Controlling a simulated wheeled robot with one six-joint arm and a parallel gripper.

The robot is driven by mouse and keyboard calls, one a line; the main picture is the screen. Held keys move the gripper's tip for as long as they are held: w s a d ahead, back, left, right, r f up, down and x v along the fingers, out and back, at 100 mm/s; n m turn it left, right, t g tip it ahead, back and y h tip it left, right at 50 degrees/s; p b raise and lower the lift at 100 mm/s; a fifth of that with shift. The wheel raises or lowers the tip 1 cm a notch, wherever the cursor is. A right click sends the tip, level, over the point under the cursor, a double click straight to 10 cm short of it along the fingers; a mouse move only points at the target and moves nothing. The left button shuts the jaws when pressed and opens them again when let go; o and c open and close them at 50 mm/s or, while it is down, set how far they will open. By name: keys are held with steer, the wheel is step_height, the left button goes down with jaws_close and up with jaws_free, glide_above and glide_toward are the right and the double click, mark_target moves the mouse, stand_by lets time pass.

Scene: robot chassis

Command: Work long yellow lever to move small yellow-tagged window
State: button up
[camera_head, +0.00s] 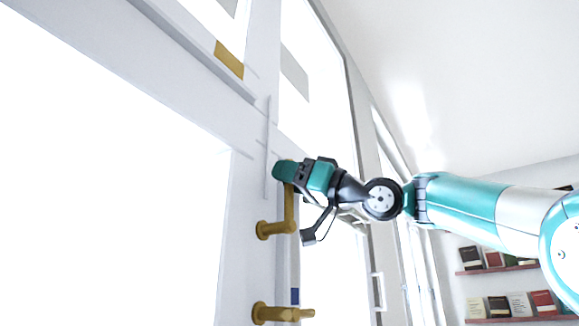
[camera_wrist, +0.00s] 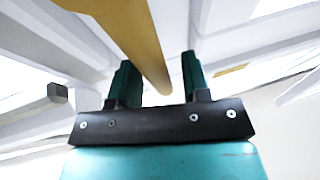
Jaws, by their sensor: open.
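The long yellow lever (camera_head: 289,210) stands upright from its round pivot on the white window frame, in the middle of the head view. My gripper (camera_head: 287,172) is at its upper end, partly hiding it. In the wrist view, the lever (camera_wrist: 140,42) runs between the two open green fingers of my gripper (camera_wrist: 158,62); I cannot tell whether either finger touches it. The yellow tag (camera_head: 229,60) is on the frame of the upper small window (camera_head: 212,12). This window looks closed, though its edges are partly out of view.
A shorter yellow handle (camera_head: 280,313) sits below the lever, near a blue tag (camera_head: 295,296). A grey tag (camera_head: 294,72) is on the upper right window. Bookshelves (camera_head: 515,266) stand at the far right. A large bright pane (camera_head: 110,190) fills the left.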

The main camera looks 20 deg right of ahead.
steer(key=shift+w+a, duration=0.1)
jaws_close()
steer(key=shift+f, duration=0.1)
